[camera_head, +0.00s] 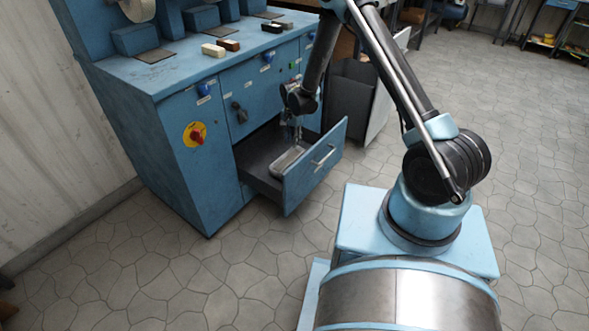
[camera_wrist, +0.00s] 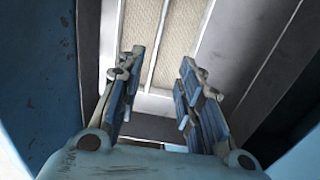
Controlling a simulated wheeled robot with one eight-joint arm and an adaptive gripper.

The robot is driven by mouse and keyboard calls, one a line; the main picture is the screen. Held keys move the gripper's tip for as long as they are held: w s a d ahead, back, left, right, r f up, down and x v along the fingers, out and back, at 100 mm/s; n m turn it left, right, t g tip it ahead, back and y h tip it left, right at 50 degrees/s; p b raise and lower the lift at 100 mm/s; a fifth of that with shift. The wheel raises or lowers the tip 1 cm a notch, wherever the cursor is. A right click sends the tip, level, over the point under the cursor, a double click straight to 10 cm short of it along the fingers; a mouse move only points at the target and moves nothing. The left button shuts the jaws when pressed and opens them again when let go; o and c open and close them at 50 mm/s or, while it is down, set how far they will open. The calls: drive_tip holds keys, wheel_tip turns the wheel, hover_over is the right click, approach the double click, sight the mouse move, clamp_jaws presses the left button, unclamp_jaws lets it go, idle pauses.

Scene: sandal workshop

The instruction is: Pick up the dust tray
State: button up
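The dust tray (camera_head: 288,160) is a narrow light metal tray lying inside the open drawer (camera_head: 262,160) of the blue machine cabinet. My gripper (camera_head: 297,133) reaches down into the drawer, above the tray's far end in the head view. In the wrist view my gripper (camera_wrist: 158,95) is open, its two blue-padded fingers apart with nothing between them. The tray (camera_wrist: 158,30) shows there beyond the fingertips, with a pale beige inside and light metal rims. Whether a finger touches the tray cannot be told.
The drawer front (camera_head: 315,167) with its handle stands out from the blue cabinet (camera_head: 185,150). Small blocks (camera_head: 221,47) lie on the cabinet top. A dark grey bin (camera_head: 350,95) stands beyond the drawer. The tiled floor (camera_head: 240,260) in front is clear.

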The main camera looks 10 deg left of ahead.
sight(294, 160)
wheel_tip(294, 160, down, 9)
drive_tip(key=shift+r, duration=0.15)
drive_tip(key=shift+w+d+f, duration=0.1)
drive_tip(key=shift+d+f, duration=0.05)
drive_tip(key=shift+f, duration=1.15)
drive_tip(key=shift+w+d+f, duration=0.1)
drive_tip(key=shift+d+f, duration=0.05)
drive_tip(key=shift+f, duration=1.15)
clamp_jaws()
